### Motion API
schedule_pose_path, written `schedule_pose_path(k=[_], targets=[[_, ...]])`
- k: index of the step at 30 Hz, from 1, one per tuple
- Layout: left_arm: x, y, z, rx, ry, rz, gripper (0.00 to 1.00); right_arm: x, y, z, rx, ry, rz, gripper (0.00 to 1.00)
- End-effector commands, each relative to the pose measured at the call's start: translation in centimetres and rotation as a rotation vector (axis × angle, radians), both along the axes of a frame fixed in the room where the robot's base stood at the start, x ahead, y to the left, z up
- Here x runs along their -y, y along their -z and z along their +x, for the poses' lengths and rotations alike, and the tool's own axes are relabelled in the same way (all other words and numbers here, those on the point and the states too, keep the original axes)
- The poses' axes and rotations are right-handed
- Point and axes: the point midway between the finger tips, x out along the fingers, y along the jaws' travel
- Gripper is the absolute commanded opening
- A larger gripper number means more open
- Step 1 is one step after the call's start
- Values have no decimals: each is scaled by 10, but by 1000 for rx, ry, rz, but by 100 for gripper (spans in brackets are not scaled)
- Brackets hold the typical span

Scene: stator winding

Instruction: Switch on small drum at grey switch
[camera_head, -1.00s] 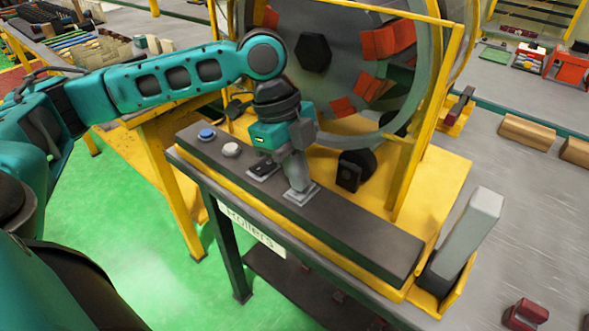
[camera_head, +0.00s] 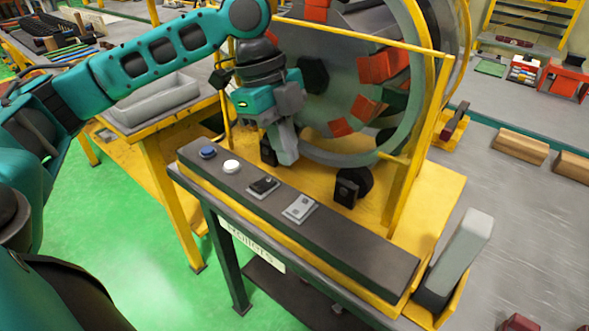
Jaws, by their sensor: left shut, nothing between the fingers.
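The grey switch (camera_head: 300,208) sits on a square light plate on the dark control panel (camera_head: 350,239), and nothing covers it. I cannot tell its on or off position. A drum (camera_head: 345,113) with red blocks inside its ring stands behind the panel on a yellow frame; whether it turns is not clear. My left gripper (camera_head: 287,161) is shut and empty, pointing down. In the picture it is above and slightly left of the grey switch, apart from it. My right gripper is not in view.
A black switch (camera_head: 263,187), a white button (camera_head: 231,167) and a blue button (camera_head: 208,152) lie left of the grey switch. A yellow bar of the drum frame (camera_head: 418,125) rises behind the panel. A grey upright block (camera_head: 464,246) stands at its right end.

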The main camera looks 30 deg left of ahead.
Motion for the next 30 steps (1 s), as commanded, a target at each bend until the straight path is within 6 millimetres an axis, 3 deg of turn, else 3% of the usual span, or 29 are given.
schedule_pose_path(k=[3,9,30], targets=[[-7,-23,0,2,-2,-1,0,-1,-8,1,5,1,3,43],[-12,-41,0,1,-1,0,0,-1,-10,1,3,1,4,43],[-13,-43,0,0,-1,0,0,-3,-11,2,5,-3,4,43]])
